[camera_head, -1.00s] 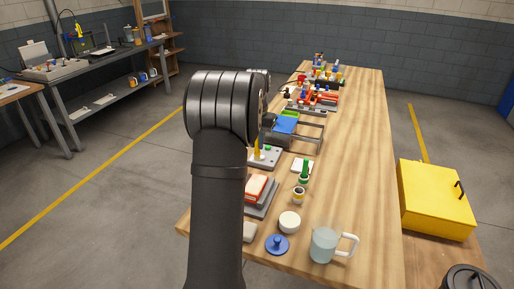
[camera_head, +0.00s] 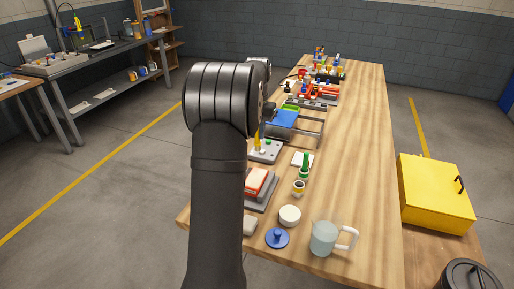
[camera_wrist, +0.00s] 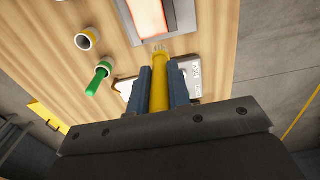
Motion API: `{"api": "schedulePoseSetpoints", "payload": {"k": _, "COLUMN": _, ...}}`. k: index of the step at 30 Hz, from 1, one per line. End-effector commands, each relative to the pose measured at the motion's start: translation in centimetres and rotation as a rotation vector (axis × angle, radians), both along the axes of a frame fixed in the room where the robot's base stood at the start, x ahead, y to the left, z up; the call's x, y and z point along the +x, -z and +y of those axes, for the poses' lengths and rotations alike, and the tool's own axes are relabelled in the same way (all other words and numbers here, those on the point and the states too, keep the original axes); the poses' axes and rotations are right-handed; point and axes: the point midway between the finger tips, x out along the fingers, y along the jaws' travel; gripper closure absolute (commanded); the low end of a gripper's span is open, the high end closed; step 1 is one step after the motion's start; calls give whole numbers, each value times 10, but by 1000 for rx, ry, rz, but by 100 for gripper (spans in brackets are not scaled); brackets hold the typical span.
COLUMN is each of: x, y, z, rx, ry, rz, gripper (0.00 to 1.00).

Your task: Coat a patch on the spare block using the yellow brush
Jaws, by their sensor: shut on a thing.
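My gripper (camera_wrist: 157,80) is shut on the yellow brush (camera_wrist: 159,90), with a dark blue finger on each side of its handle. The pale bristles point away from the gripper, towards a block with a red-orange rim and pale face (camera_wrist: 150,18) in a grey tray. I cannot tell whether the bristles touch anything. In the head view, this red-and-white block (camera_head: 256,181) lies on the grey tray, and the yellow brush (camera_head: 257,144) shows beyond it. My arm hides the gripper there. I cannot tell for sure which block is the spare one.
A green brush (camera_head: 304,169) and a yellow-banded cup (camera_head: 299,187) stand to the right of the tray. Nearer are a white round piece (camera_head: 290,215), a blue knobbed lid (camera_head: 277,238) and a mug (camera_head: 323,239). The table's right side is clear.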

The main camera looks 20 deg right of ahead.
Motion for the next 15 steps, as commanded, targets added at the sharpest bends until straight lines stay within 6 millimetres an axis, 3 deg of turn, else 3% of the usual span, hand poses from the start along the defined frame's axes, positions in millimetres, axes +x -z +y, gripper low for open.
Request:
{"api": "schedulePoseSetpoints", "payload": {"k": 8, "x": 0, "y": 8, "z": 0, "rx": 0, "ry": 0, "rz": 0, "gripper": 100}}
{"api": "schedulePoseSetpoints", "payload": {"k": 15, "x": 0, "y": 29, "z": 0, "rx": 1, "ry": 0, "rz": 1, "gripper": 100}}
